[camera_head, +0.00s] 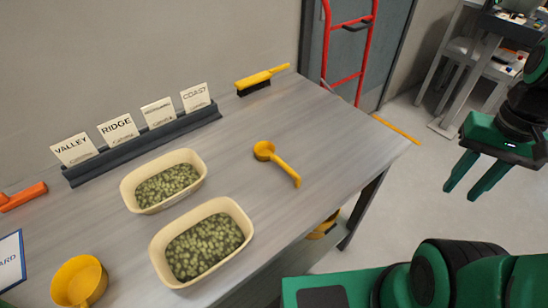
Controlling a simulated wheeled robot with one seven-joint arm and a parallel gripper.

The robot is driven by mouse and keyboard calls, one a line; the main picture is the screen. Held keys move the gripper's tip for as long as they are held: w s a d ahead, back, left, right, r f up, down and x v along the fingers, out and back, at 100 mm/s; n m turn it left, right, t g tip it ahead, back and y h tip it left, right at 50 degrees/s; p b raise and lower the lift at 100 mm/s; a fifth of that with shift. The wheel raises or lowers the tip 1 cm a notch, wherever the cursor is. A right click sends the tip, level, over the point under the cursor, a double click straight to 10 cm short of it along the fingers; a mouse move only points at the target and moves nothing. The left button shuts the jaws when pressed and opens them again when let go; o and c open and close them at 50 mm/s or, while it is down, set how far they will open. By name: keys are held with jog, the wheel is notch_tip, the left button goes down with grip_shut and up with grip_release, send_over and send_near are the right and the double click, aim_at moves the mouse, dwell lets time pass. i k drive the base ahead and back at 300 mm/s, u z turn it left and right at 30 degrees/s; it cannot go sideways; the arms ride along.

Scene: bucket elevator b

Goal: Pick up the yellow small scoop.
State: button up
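The yellow small scoop (264,150) lies on the grey table (330,135), right of the two cream tubs. Its round bowl is toward the back left and its handle points toward the front right. My gripper (464,194) is at the right of the view, past the table's right edge and over the floor. Its two green fingers point down and are apart, with nothing between them. It is well clear of the scoop.
Cream tubs (203,161) (163,276) hold green pellets. A larger yellow scoop (78,281) is at the front left. A card rack (148,146) and a yellow brush (262,78) stand along the back. The table around the small scoop is clear.

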aim_at(265, 151)
jog(key=u, duration=1.3)
jog(key=k, duration=1.5)
jog(key=z, duration=1.3)
jog(key=i, duration=1)
jog(key=u, duration=0.1)
